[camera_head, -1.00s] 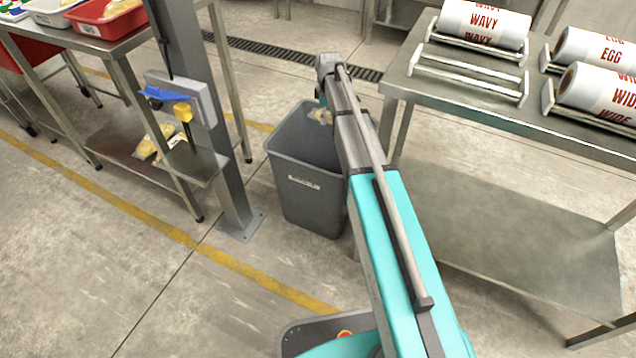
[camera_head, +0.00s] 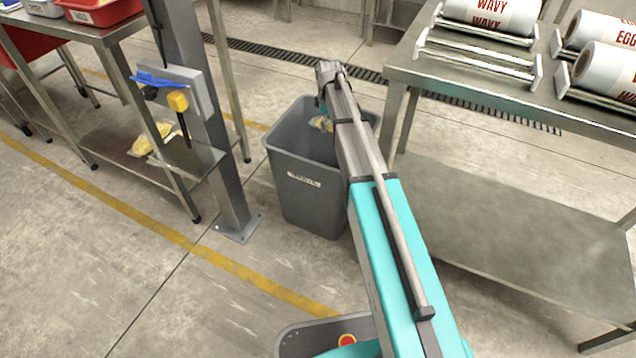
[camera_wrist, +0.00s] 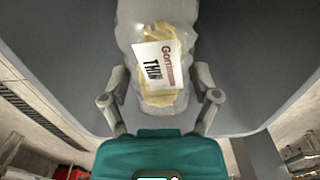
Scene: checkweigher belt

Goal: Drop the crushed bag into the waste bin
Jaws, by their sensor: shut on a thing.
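The crushed bag (camera_wrist: 160,60) is a clear, crumpled bag with yellow contents and a white label with red and black print. My gripper (camera_wrist: 162,92) is shut on it, one finger on each side, in the wrist view. In the head view a bit of the bag (camera_head: 321,123) shows beside my arm, over the bin's opening. The waste bin (camera_head: 305,195) is a grey, open-topped bin with a white label, standing on the floor. In the wrist view the bin's grey inside (camera_wrist: 245,55) surrounds the bag. My fingers are hidden by my arm in the head view.
A steel table (camera_head: 470,95) with printed film rolls (camera_head: 490,14) stands right of the bin. Another bag (camera_head: 152,140) lies on the lower shelf at left. A drain grate (camera_head: 265,53) runs behind.

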